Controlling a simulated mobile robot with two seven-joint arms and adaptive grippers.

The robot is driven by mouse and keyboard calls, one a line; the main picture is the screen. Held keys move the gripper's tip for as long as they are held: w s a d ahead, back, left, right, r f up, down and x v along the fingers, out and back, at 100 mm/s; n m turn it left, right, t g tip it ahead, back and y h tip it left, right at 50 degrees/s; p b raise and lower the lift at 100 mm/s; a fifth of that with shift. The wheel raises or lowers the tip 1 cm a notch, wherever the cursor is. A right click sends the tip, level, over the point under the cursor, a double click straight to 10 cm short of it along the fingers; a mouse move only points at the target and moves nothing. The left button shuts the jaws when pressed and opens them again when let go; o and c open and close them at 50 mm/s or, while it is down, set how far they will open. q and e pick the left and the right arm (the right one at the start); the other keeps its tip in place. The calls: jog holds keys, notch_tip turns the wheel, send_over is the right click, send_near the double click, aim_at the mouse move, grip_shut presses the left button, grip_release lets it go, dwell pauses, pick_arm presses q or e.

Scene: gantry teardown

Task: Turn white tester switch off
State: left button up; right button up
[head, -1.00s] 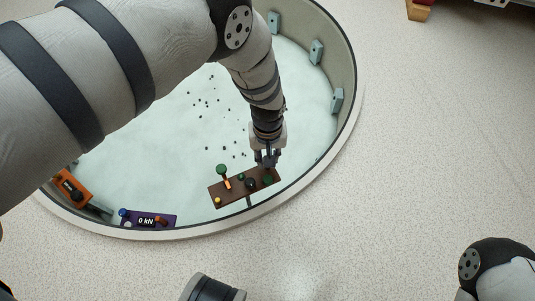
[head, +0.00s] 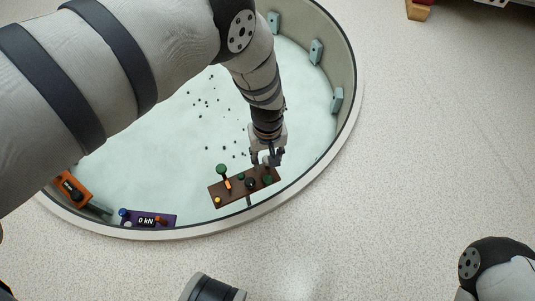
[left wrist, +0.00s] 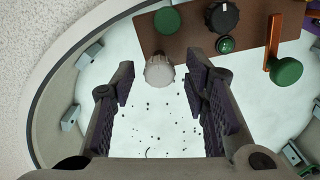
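A brown control panel (head: 237,196) sits at the near rim of the round basin; it also shows in the left wrist view (left wrist: 183,42). A white round knob (left wrist: 159,71), which looks like the white tester switch, is at the panel's edge. My left gripper (head: 267,159) is over the panel's far right end. In the left wrist view my left gripper (left wrist: 162,76) is open, one finger on each side of the white knob, with gaps visible on both sides. Nothing is held. The knob's on or off setting cannot be read. My right gripper is out of view.
The panel also carries a black knob (left wrist: 222,16), green buttons and a green-knobbed lever (left wrist: 285,70). A purple box reading 0 kN (head: 147,220) and an orange box (head: 72,188) sit along the basin rim (head: 190,234). Open floor lies to the right.

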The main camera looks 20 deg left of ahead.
pick_arm(q)
jog(key=shift+w+r, duration=0.1)
notch_tip(320, 180, up, 12)
dwell(0.5)
